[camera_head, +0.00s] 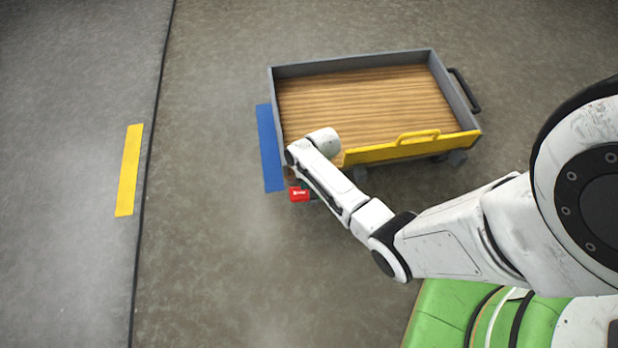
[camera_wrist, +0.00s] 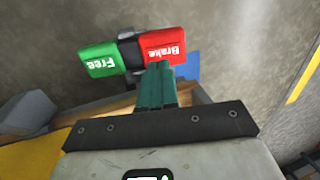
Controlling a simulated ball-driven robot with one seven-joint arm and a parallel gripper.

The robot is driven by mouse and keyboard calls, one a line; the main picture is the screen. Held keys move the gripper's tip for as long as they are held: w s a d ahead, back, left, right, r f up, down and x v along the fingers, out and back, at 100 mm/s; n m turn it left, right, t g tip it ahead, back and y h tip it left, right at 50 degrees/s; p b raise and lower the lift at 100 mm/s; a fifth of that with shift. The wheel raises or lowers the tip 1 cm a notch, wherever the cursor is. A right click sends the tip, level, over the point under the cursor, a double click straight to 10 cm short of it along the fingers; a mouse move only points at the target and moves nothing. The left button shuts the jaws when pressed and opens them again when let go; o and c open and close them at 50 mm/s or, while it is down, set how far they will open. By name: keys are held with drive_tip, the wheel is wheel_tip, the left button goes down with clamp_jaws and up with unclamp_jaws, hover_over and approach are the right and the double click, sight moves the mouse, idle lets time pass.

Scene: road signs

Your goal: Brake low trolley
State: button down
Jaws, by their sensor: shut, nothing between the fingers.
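The low trolley (camera_head: 365,105) has a wooden deck, grey side walls and a yellow front panel with a handle. It stands on the concrete floor. A brake pedal with a red end marked "Brake" (camera_wrist: 162,46) and a green end marked "Free" (camera_wrist: 101,61) shows in the wrist view. My gripper (camera_wrist: 157,72) is shut and empty. Its teal fingertips appear at the lower edge of the red end; I cannot tell whether they touch it.
A blue floor strip (camera_head: 270,148) lies along the trolley's left side. A yellow floor strip (camera_head: 129,170) lies farther left, beyond a dark floor seam. The trolley's black handle (camera_head: 465,90) sticks out at its right. The floor at left and front is clear.

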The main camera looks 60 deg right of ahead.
sight(297, 192)
drive_tip(key=shift+b+x, duration=0.8)
drive_tip(key=shift+x, duration=0.95)
drive_tip(key=shift+w+a+f+g+h, duration=0.1)
drive_tip(key=shift+w+a+g+h, duration=0.1)
drive_tip(key=shift+g+h, duration=0.15)
drive_tip(key=shift+w+a+f+g, duration=0.1)
drive_tip(key=shift+w+g, duration=0.05)
drive_tip(key=shift+g, duration=0.1)
drive_tip(key=shift+w+a+f+g+h+b, duration=0.2)
drive_tip(key=shift+f+g+h, duration=0.1)
drive_tip(key=shift+g+h, duration=0.25)
drive_tip(key=shift+w+a+f+g+h+b, duration=0.1)
drive_tip(key=shift+w+f+g+h+b, duration=0.1)
drive_tip(key=shift+f+g+h, duration=0.25)
drive_tip(key=shift+w+a, duration=0.1)
drive_tip(key=shift+f, duration=0.1)
